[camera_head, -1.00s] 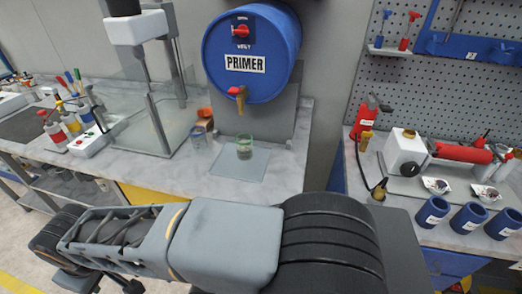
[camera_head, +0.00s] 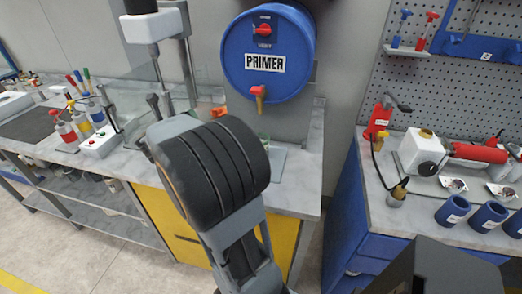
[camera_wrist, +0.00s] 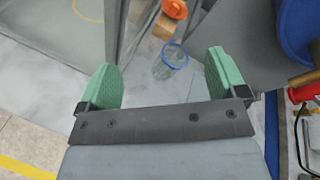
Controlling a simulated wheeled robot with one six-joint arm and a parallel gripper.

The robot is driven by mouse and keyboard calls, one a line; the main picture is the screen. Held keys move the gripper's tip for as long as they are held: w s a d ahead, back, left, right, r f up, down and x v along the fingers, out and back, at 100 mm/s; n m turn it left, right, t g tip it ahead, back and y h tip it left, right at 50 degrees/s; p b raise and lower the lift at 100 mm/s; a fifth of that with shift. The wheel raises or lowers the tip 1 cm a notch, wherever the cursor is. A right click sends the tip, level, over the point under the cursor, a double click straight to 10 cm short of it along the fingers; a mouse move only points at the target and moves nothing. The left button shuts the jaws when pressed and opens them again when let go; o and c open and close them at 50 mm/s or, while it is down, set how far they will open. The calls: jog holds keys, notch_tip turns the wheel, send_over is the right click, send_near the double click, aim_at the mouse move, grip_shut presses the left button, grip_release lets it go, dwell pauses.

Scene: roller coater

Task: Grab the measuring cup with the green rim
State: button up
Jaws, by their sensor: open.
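The measuring cup with the green rim is almost wholly hidden behind my arm in the head view; only a bit of its green edge (camera_head: 264,138) shows below the drum's tap. I cannot make it out in the wrist view. My gripper (camera_wrist: 160,60) is open and empty, its two green pads wide apart. A clear cup with a blue rim (camera_wrist: 170,58) stands on the bench beyond the pads, seen in the gap between them, nearer the right pad. My arm hides the gripper in the head view.
The blue PRIMER drum (camera_head: 266,52) with its red-handled tap (camera_head: 259,93) overhangs the bench; it also shows at the wrist view's right edge (camera_wrist: 300,30). An orange item (camera_wrist: 175,9) lies beyond the blue-rimmed cup. A stand (camera_head: 155,30) rises at left. Blue cups (camera_head: 452,210) stand at right.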

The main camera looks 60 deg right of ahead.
jog(key=s+d+f+m+g+h, duration=0.1)
jog(key=s+d+f+m+g, duration=0.3)
jog(key=s+d+m+g, duration=0.45)
jog(key=m+g+y+p, duration=0.15)
jog(key=m+g, duration=0.35)
jog(key=m, duration=0.5)
send_near(267, 139)
jog(key=shift+n, duration=0.25)
jog(key=shift+p+x, duration=0.7)
jog(key=shift+x, duration=2.95)
jog(key=shift+c, duration=0.3)
jog(key=c, duration=1.1)
jog(key=shift+c, duration=0.2)
